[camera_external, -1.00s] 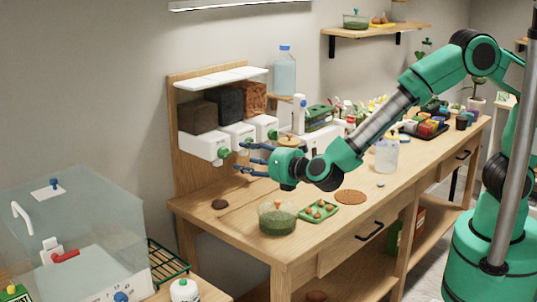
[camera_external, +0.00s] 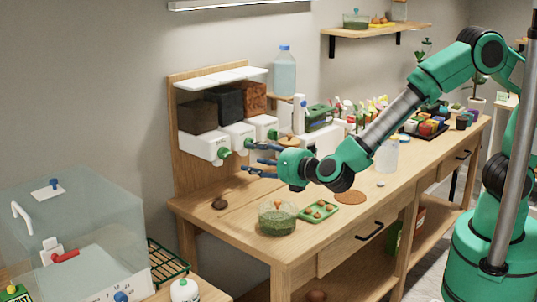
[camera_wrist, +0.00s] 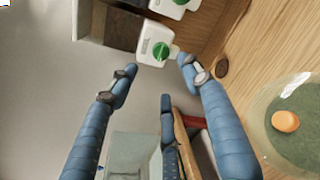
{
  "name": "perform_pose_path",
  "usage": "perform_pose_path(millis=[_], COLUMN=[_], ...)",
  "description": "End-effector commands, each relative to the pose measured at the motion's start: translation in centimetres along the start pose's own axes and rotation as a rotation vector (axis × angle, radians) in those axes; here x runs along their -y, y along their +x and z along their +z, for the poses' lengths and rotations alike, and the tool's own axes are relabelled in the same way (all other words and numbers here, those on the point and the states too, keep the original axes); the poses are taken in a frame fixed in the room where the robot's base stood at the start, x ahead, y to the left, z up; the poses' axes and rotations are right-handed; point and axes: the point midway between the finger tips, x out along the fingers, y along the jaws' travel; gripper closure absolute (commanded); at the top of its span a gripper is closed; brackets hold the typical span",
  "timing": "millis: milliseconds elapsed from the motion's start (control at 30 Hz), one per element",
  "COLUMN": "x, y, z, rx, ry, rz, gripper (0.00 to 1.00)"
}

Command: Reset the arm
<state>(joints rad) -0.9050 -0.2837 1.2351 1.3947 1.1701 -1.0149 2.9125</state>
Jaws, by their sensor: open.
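My gripper (camera_external: 262,166) is green with blue fingers and is held above the bench, in front of the dispensers. Its fingers also show in the wrist view (camera_wrist: 158,75), spread apart with nothing between them. The fingers point toward a white dispenser with a green knob (camera_external: 222,153), which appears beyond the fingertips in the wrist view (camera_wrist: 158,45). In the outside view the fingers look apart from the dispensers, though the exact distance is hard to tell.
A clear box (camera_external: 75,230) stands at the left.

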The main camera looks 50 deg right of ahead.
Motion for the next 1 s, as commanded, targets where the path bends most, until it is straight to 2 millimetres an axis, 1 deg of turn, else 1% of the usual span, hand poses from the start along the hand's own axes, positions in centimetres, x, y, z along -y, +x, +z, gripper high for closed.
perform_pose_path(millis=[167, 267, 400, 533, 667, 767, 867, 1000], x=[-0.6, -0.9, -1.2, -0.9, 0.1, 1.3, 2.9, 5.8], y=[0.8, 1.4, 2.0, 1.9, 1.0, -0.1, -1.6, -4.2], z=[2.2, 4.3, 8.1, 11.9, 15.3, 17.7, 19.9, 22.4], rx=[-0.026, -0.054, -0.094, -0.126, -0.147, -0.156, -0.164, -0.172], ry=[-0.096, -0.208, -0.425, -0.666, -0.918, -1.118, -1.320, -1.607], rz=[0.029, 0.062, 0.130, 0.208, 0.289, 0.352, 0.416, 0.507], gripper=[0.51, 0.51, 0.51, 0.51, 0.51, 0.51, 0.51, 0.51])
